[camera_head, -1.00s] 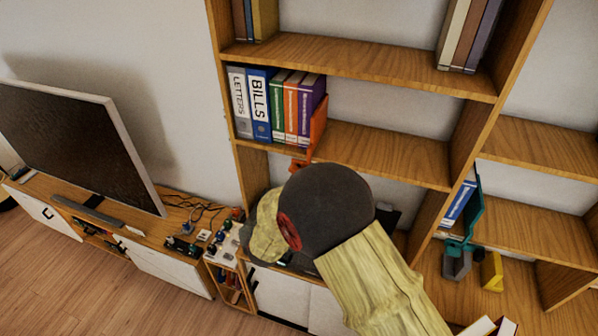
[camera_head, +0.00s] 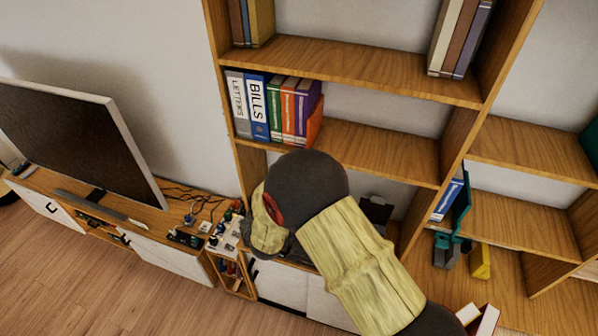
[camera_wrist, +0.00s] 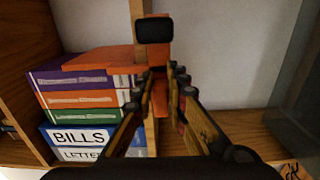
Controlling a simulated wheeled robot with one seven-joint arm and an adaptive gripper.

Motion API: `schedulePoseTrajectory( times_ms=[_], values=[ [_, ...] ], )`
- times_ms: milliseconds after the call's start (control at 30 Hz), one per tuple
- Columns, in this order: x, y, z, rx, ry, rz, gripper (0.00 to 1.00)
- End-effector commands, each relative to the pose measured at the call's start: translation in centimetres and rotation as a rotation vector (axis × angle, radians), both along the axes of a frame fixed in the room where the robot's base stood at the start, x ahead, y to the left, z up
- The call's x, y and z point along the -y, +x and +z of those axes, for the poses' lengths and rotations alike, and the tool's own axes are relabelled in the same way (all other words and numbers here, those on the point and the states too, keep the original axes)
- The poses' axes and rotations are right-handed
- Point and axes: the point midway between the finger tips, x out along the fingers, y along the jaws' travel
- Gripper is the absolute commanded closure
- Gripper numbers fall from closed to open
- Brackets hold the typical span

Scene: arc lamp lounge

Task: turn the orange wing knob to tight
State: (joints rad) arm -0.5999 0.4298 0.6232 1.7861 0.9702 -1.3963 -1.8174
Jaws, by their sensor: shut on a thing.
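The orange bookend (camera_head: 315,122) stands beside the purple book on the middle shelf. In the wrist view its orange plate (camera_wrist: 100,62) lies against the books, and an orange bracket with a dark pad sits at the shelf's edge strip. My gripper (camera_wrist: 159,78) is at this edge, its fingers close together around an orange piece, the orange wing knob (camera_wrist: 160,97), of which little shows. My fingers hide most of the knob, so its turn angle cannot be read. In the head view my arm's end hides the gripper and knob.
Binders marked LETTERS (camera_head: 238,104) and BILLS (camera_head: 257,108) stand with other books left of the bookend. A teal bookend (camera_head: 457,222) with a blue book is on the right shelf. A television (camera_head: 80,140) stands on the left cabinet.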

Motion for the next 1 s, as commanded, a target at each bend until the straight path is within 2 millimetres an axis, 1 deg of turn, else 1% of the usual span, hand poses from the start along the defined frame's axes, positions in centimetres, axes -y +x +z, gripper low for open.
schedulePoseTrajectory(
  times_ms=[500,533,833,1000],
  values=[
    [-0.10,0.01,-0.02,-0.007,-0.017,0.002,1.00],
    [-0.09,0.00,-0.01,-0.007,-0.017,0.002,0.84],
    [-0.04,-0.01,0.00,-0.006,-0.016,0.001,0.67],
    [-0.03,0.00,0.02,-0.006,-0.016,0.001,0.67]
  ],
)
